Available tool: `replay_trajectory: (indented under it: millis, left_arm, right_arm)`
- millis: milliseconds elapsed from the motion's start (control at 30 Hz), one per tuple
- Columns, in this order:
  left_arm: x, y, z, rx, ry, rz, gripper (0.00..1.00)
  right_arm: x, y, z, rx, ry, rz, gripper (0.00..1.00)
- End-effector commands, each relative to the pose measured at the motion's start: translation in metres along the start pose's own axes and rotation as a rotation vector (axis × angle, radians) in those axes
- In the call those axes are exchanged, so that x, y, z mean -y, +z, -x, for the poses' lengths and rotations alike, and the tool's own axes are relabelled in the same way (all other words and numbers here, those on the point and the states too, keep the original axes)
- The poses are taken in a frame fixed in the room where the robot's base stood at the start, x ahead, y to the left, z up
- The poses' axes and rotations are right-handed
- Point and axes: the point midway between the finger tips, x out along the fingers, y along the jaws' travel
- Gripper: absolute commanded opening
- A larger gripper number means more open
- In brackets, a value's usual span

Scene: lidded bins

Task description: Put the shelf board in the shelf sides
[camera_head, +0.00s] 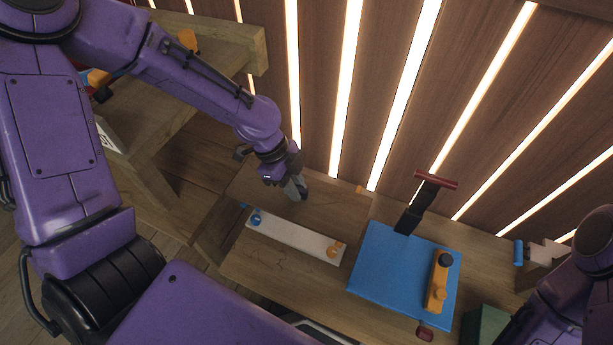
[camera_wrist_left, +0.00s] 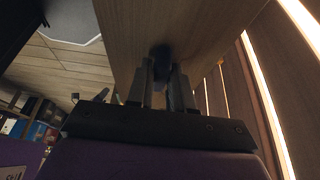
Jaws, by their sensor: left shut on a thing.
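My left gripper (camera_head: 300,188) is above the back part of a wooden bench, behind a pale narrow board. In the left wrist view the fingers of my left gripper (camera_wrist_left: 160,85) stand before a wide wooden surface (camera_wrist_left: 215,30). The pale narrow board (camera_head: 293,236) lies flat on the bench, with blue parts at its left end and orange parts at its right end. I cannot tell for certain which things are the shelf board and shelf sides. My right gripper is not visible.
A blue panel (camera_head: 380,272) lies on the wooden bench (camera_head: 250,275), with an orange tool (camera_head: 438,280) on it. A dark tool with a red handle (camera_head: 436,181) stands at its back edge. A green block (camera_head: 483,322) is at the front right. A slatted wall is behind.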

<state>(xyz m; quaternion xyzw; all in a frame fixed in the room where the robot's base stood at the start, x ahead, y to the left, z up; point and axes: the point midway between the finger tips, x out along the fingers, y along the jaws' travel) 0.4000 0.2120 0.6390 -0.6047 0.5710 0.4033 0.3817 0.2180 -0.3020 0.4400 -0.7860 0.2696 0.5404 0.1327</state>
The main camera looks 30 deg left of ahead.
Motion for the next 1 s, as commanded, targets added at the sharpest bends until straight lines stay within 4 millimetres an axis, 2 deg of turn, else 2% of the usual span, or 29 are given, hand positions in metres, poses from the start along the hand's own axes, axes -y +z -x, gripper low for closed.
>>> replay_trajectory:
  millis: [33, 233, 500, 767, 900, 1000]
  left_arm:
    - [0.011, 0.006, -0.007, 0.000, -0.001, 0.003, 0.00]
    - [0.053, 0.022, -0.020, 0.001, -0.001, 0.002, 0.00]
    - [0.090, 0.046, -0.057, 0.000, 0.000, 0.002, 0.00]
    - [0.107, 0.057, -0.073, 0.000, 0.000, 0.000, 0.00]
    - [0.105, 0.067, -0.097, 0.001, 0.002, 0.001, 0.00]
    - [0.106, 0.067, -0.098, 0.000, -0.002, 0.000, 0.00]
  right_arm:
    - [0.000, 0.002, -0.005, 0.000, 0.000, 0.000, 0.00]
    - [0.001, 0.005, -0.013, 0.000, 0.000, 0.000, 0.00]
    - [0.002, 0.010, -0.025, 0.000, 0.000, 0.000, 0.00]
    - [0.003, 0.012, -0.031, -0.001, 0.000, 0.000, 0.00]
    - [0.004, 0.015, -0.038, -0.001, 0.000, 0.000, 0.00]
    - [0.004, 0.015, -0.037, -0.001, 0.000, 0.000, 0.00]
